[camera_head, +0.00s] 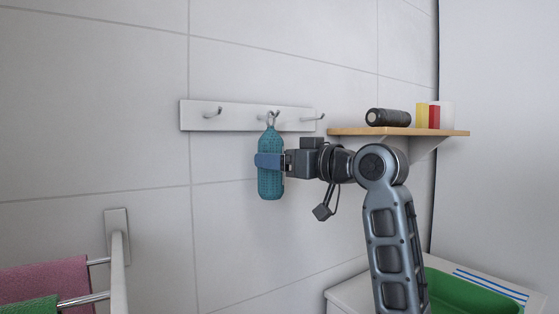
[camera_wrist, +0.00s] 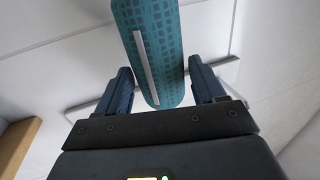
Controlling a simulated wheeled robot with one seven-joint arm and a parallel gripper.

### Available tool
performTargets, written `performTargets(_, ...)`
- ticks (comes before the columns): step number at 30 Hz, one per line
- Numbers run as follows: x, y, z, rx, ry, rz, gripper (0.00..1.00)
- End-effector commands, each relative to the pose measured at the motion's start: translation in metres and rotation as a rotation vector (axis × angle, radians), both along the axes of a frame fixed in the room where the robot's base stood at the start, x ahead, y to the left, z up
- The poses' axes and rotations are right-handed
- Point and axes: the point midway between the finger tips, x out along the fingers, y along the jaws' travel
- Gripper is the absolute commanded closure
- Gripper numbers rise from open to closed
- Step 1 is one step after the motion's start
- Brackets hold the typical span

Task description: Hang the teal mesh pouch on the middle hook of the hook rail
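The teal mesh pouch (camera_head: 270,185) hangs upright in front of the white hook rail (camera_head: 236,118), with its grey loop (camera_head: 271,119) at the middle hook (camera_head: 275,113). The loop and hook overlap in view, so I cannot tell for sure that the loop is over the hook. My gripper (camera_head: 268,160) reaches in from the right, one blue finger crossing in front of the pouch. In the wrist view the pouch (camera_wrist: 160,50) lies between the fingers of my gripper (camera_wrist: 160,72). A narrow gap shows beside the right finger, and the fingers look open around the pouch.
The left hook (camera_head: 213,112) and right hook (camera_head: 314,118) are empty. A wooden shelf (camera_head: 350,131) with a dark cylinder (camera_head: 388,117) and coloured blocks stands right of the rail. A towel bar (camera_head: 118,270) is at lower left, a green basin (camera_head: 470,295) at lower right.

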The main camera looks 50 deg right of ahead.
Motion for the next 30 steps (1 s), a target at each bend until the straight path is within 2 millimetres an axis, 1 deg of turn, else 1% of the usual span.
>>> performTargets(1, 0.000, 0.000, 0.000, 0.000, 0.000, 0.000, 0.26)
performTargets(5, 0.000, 0.000, 0.000, 0.000, 0.000, 0.000, 0.13)
performTargets(11, 0.000, 0.000, 0.000, 0.000, 0.001, 0.000, 0.13)
performTargets(14, -0.003, 0.000, 0.000, 0.000, 0.000, 0.000, 0.13)
performTargets(17, -0.013, 0.000, -0.001, 0.001, 0.000, -0.001, 0.13)
performTargets(24, -0.053, 0.000, -0.001, -0.001, -0.002, -0.003, 0.13)
performTargets(27, -0.066, 0.000, 0.000, -0.001, -0.001, -0.002, 0.13)
performTargets(30, -0.074, 0.001, -0.001, 0.000, 0.000, 0.000, 0.13)
